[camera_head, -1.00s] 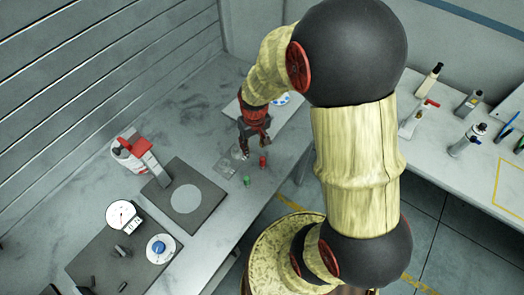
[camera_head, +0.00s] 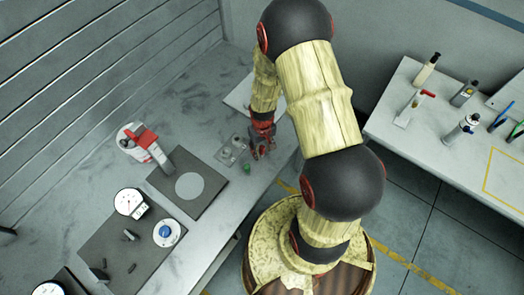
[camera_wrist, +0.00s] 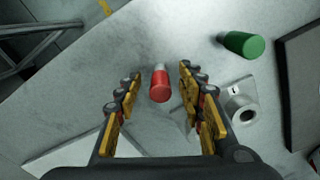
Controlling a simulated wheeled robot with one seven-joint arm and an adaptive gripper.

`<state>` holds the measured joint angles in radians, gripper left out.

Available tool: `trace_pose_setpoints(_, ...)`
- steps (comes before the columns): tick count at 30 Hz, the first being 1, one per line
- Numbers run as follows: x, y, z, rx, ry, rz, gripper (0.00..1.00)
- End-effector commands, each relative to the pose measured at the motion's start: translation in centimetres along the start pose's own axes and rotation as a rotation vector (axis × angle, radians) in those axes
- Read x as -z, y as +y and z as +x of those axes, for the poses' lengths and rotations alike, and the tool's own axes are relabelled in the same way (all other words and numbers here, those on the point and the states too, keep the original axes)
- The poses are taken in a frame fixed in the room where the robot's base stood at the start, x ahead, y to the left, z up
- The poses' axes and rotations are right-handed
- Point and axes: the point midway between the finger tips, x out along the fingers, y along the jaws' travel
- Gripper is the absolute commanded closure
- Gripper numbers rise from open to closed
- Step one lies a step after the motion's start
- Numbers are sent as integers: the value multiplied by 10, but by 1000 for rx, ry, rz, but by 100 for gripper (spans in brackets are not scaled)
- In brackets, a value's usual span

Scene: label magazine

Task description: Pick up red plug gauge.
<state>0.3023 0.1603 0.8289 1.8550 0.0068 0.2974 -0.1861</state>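The red plug gauge (camera_wrist: 160,86) is a short red cylinder with a grey metal end. In the wrist view it shows in the gap between the fingers of my gripper (camera_wrist: 160,84), just ahead of the tips. The fingers are open on either side of it, and I see no contact. In the head view my gripper (camera_head: 262,148) is low over the bench, and the red gauge cannot be made out clearly beside it. A green plug gauge (camera_wrist: 243,44) lies to the upper right in the wrist view; it also shows in the head view (camera_head: 247,168).
A grey metal ring on a small plate (camera_wrist: 240,108) is right of my fingers. A dark plate with a pale disc (camera_head: 190,186) and a dial gauge (camera_head: 129,202) stand on the bench (camera_head: 200,110). The bench edge is close by. A side table (camera_head: 430,150) holds bottles.

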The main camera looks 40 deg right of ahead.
Motion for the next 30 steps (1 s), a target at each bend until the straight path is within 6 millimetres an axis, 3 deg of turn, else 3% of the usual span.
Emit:
trace_pose_setpoints(9,0,0,6,0,0,0,61)
trace_pose_setpoints(30,0,0,5,0,0,0,100)
